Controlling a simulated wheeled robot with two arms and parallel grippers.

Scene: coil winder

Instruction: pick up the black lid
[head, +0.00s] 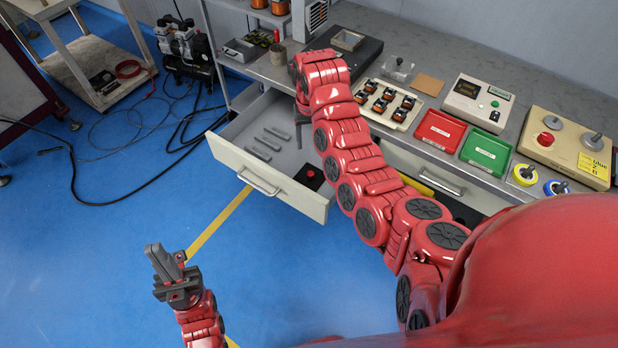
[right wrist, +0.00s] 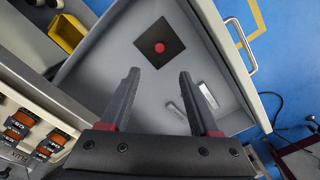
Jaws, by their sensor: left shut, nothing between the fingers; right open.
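The black lid (head: 306,181) is a flat dark square with a red knob. It lies on the floor of the open drawer (head: 270,186), near the front right corner in the head view. The right wrist view shows the whole lid (right wrist: 172,35), beyond my open fingertips. My right gripper (right wrist: 159,75) is open and empty above the drawer, apart from the lid. In the head view my right arm hides most of this gripper. My left gripper (head: 163,264) is shut and empty over the blue floor, away from the drawer.
Several grey bars (head: 263,148) lie in the drawer left of the lid. The workbench (head: 425,88) above carries a red tray (head: 440,131), a green tray (head: 486,150), orange-and-black coils and control boxes. A yellow bin (right wrist: 67,33) shows beside the drawer in the wrist view.

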